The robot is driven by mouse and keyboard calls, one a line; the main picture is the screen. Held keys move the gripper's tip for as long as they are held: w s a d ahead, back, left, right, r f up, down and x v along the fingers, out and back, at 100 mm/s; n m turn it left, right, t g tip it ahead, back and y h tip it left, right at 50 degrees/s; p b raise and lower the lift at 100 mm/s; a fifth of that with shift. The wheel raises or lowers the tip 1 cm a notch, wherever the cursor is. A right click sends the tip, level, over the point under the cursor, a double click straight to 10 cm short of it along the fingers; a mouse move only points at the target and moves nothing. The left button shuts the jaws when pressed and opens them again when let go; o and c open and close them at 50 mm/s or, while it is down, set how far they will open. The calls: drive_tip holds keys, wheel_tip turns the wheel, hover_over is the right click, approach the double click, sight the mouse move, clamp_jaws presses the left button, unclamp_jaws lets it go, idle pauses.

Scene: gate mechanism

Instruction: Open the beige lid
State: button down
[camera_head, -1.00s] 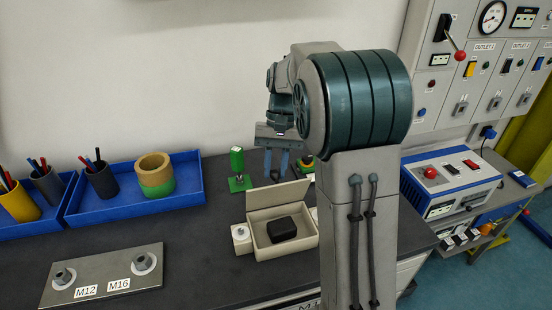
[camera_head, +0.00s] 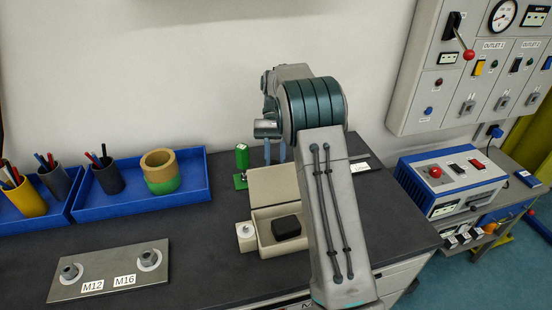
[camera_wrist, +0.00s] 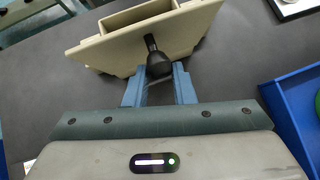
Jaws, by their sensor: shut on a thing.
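The beige lid (camera_head: 273,186) stands raised at the back of the beige box (camera_head: 264,246), so the box is open. A black block (camera_head: 286,227) lies inside. My gripper (camera_head: 274,152) is behind the lid, its blue fingers partly hidden by the lid and my arm. In the wrist view, the lid's outer face (camera_wrist: 115,47) is tilted and its black knob (camera_wrist: 157,62) sits between the fingertips. My gripper (camera_wrist: 159,76) is shut on that knob.
A green-handled fixture (camera_head: 241,165) stands just left of my gripper. A white block (camera_head: 245,237) sits left of the box. A blue tray (camera_head: 140,199) with cups and a metal plate (camera_head: 108,273) are farther left. The dark bench between them is clear.

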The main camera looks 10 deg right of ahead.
drive_tip(key=shift+f, duration=0.3)
drive_tip(key=c, duration=1.3)
unclamp_jaws()
drive_tip(key=shift+s+a, duration=0.1)
drive_tip(key=shift+o, duration=0.3)
drive_tip(key=shift+r, duration=0.25)
drive_tip(key=shift+r, duration=0.1)
